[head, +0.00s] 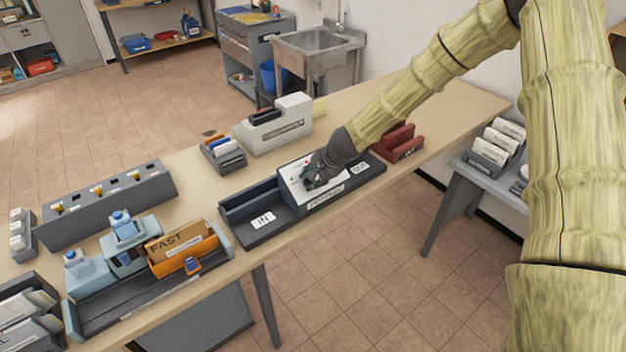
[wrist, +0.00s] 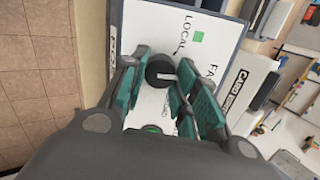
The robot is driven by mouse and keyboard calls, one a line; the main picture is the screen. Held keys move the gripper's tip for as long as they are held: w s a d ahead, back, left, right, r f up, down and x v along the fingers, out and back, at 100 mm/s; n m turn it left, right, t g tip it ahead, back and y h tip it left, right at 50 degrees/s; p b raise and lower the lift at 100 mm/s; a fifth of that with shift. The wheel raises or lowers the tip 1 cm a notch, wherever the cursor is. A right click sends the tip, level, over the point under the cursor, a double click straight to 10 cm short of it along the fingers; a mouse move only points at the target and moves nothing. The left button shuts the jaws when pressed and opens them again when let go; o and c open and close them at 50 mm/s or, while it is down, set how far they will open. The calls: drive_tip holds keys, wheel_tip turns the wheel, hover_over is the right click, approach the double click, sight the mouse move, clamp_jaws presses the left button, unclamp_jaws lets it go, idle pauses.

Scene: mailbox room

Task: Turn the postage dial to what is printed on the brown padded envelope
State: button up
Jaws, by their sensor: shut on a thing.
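The brown padded envelope (head: 178,240) sits in an orange holder at the lower left of the head view. It is printed FAST. The postage machine (head: 325,187) stands on the bench, with a white sloped panel. My gripper (head: 313,180) is down on that panel. In the wrist view my gripper (wrist: 165,85) is shut on the black postage dial (wrist: 160,70), a finger on either side. A white mark on the dial runs to the picture's right, roughly toward the partly hidden label starting FA. The label LOCAL (wrist: 182,35), with a green square, lies above the dial.
An IN tray (head: 265,220) adjoins the machine on the left. A card printer (head: 275,125) stands behind, and a dark red holder (head: 398,143) is to the right. A long grey rack (head: 110,205) stands at the back left. The bench is bare at the far right.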

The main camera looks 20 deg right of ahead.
drive_tip(key=shift+m, duration=0.5)
drive_tip(key=o, duration=1)
drive_tip(key=shift+v, duration=6)
drive_tip(key=shift+d, duration=0.1)
drive_tip(key=shift+f, duration=0.1)
